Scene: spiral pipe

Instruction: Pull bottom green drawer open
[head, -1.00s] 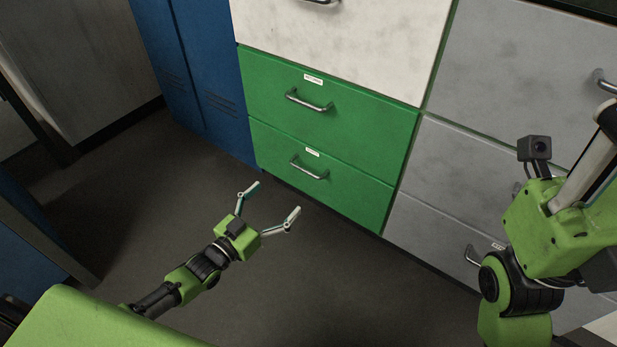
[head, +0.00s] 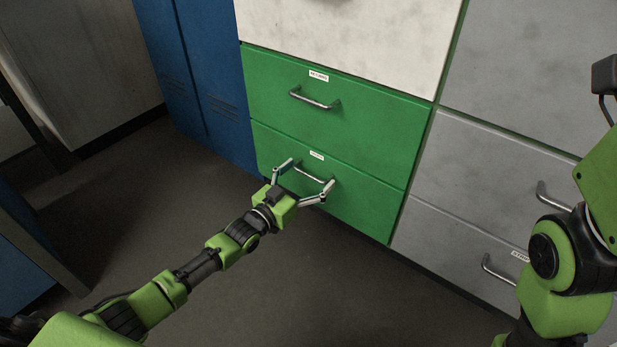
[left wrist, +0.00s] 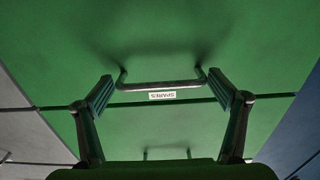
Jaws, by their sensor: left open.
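The bottom green drawer (head: 355,203) is closed, with a white label and a metal bar handle (head: 316,180). My left gripper (head: 309,176) is open in front of this handle, one finger near each end of the bar. In the left wrist view, which shows the drawer upside down, the handle (left wrist: 160,86) lies between the spread fingertips of the left gripper (left wrist: 162,83). A small gap shows at each side, so the fingers are not closed on it. My right arm shows at the right edge of the head view, but its gripper is out of frame.
The upper green drawer (head: 340,115) is closed above. Grey drawers (head: 450,235) with handles stand to the right, and a blue locker (head: 205,85) to the left. The dark floor (head: 330,290) in front of the drawers is clear.

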